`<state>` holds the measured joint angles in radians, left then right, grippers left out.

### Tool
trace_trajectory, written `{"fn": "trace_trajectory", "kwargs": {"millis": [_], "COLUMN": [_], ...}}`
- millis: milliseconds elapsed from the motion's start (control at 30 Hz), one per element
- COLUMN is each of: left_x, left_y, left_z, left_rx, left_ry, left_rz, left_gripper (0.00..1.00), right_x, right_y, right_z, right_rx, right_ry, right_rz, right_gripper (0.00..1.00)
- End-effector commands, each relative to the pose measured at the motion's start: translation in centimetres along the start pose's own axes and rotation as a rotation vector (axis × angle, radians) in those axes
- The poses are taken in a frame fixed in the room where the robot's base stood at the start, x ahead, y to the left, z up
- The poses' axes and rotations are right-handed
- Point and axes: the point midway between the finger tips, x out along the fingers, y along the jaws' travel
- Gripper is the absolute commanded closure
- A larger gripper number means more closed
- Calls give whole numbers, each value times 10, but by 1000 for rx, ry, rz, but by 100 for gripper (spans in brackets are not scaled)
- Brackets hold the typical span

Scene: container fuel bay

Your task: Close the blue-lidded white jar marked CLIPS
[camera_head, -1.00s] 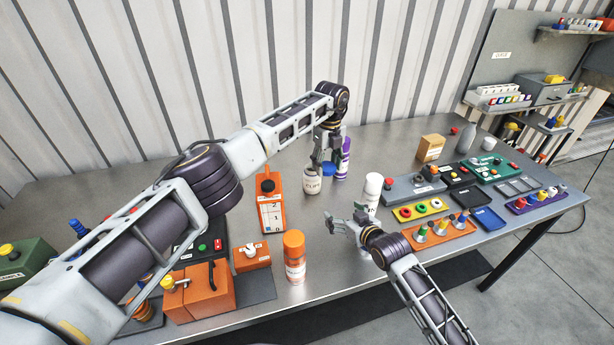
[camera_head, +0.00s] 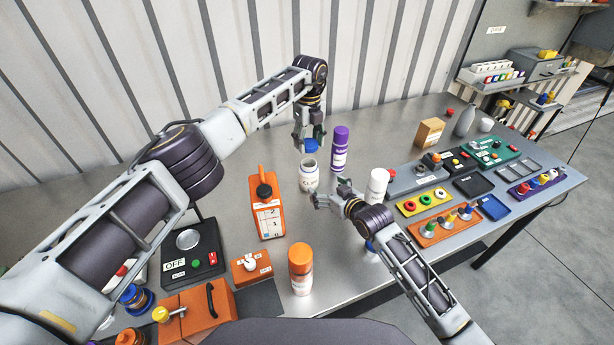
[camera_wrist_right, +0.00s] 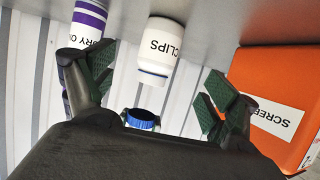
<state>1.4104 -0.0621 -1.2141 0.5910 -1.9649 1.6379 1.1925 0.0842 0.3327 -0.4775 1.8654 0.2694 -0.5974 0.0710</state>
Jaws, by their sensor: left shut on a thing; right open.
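The white jar (camera_head: 308,178) stands upright on the table with its mouth uncovered. In the right wrist view, which is upside down, its CLIPS label shows on the jar (camera_wrist_right: 158,50). My left gripper (camera_head: 310,145) is shut on the blue lid (camera_head: 312,149) and holds it above the jar, apart from the rim. The lid also shows below the jar in the wrist view (camera_wrist_right: 142,119). My right gripper (camera_head: 331,193) is open and empty, just in front of the jar. In the wrist view its fingers (camera_wrist_right: 155,92) spread to either side of the jar without touching it.
A purple spray can (camera_head: 339,150) stands behind and right of the jar, and a white can (camera_head: 377,187) stands to its right. An orange canister (camera_head: 267,210) is close on the left. An orange-capped can (camera_head: 300,270) stands in front.

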Motion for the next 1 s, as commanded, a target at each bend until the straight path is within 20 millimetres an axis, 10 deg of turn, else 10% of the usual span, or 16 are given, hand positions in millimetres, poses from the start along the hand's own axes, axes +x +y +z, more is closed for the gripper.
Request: {"fn": "trace_trajectory", "kwargs": {"millis": [1000], "left_x": [0], "left_y": [0], "left_z": [0], "left_rx": [0], "left_ry": [0], "left_rz": [0], "left_gripper": [54], "right_x": [44], "right_y": [0], "right_z": [-1], "right_rx": [1], "right_ry": [1], "right_rz": [0], "right_gripper": [13]}}
